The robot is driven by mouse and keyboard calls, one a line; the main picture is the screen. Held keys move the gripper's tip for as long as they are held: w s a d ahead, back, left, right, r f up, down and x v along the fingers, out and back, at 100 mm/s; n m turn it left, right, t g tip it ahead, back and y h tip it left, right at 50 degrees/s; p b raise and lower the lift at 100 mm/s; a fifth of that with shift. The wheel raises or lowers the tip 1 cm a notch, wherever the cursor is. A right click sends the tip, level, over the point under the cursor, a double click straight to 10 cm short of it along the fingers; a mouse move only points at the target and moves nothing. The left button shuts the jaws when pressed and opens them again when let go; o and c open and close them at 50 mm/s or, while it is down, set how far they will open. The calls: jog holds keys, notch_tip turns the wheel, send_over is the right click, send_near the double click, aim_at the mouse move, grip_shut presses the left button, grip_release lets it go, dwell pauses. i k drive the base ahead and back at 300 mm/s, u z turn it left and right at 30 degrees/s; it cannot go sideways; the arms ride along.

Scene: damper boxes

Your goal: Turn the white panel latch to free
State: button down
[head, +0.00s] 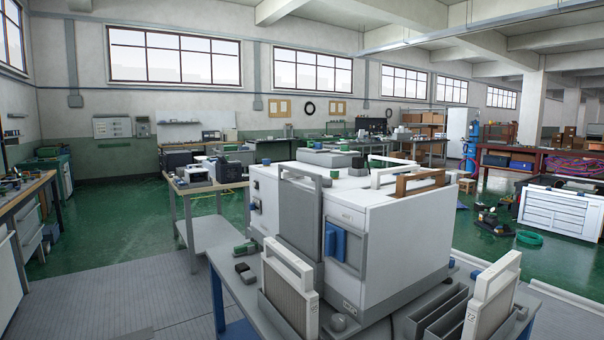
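A large white and grey box unit (405,240) stands on a workbench in the middle of the view. Its front right face is a white panel (347,215). Smaller blue parts (254,207) show on the left face. My gripper is not in view.
Brown (420,181) and white (398,175) frames stand on the unit. Green floor (115,235) is open to the left.

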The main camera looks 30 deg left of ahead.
aim_at(284, 175)
jog(key=k, duration=0.95)
jog(key=u, duration=1.15)
jog(key=i, duration=0.5)
jog(key=u, duration=0.55)
jog(key=k, duration=1.3)
jog(key=u, duration=0.95)
jog(key=i, duration=3.25)
jog(key=z, duration=1.05)
jog(key=i, duration=0.95)
jog(key=z, duration=0.95)
